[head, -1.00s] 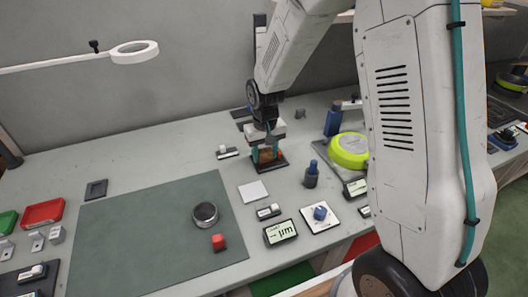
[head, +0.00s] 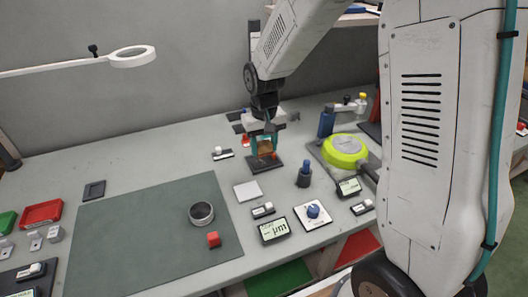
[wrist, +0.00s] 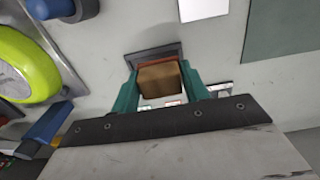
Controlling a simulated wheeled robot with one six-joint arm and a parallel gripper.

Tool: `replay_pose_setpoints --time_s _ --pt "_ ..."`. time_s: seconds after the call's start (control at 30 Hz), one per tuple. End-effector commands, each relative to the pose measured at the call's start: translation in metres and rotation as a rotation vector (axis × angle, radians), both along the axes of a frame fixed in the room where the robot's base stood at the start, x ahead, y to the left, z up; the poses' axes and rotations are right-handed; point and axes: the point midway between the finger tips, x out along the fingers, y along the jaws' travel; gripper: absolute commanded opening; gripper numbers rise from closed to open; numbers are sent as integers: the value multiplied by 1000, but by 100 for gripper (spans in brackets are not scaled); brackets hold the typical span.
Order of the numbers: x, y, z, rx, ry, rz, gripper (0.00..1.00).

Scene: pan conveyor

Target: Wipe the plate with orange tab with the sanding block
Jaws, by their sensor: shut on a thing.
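My gripper (head: 264,152) is shut on the brown sanding block (head: 265,146), which hangs between its teal fingers. In the wrist view the fingers (wrist: 158,78) grip the block (wrist: 159,84) from both sides. A dark flat holder (head: 258,167) lies just below the block, and the block looks slightly above it. A small orange-red spot (head: 278,157) shows beside the block. I cannot tell whether it is the orange tab of a plate. A pale square plate (head: 247,191) lies in front of the holder, with no tab that I can make out.
A lime-green round device (head: 345,147), a dark blue-topped bottle (head: 304,175) and a dial card (head: 312,214) stand to the right. A lamp arm (head: 130,56) hangs at left.

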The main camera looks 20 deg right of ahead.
Motion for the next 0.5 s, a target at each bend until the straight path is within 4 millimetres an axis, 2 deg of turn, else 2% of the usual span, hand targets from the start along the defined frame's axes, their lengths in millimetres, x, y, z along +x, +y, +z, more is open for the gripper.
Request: replay_pose_setpoints --time_s 0.2,0.5 --pt "0 0 17 0 0 0 20" --pt "0 0 20 0 0 0 20"
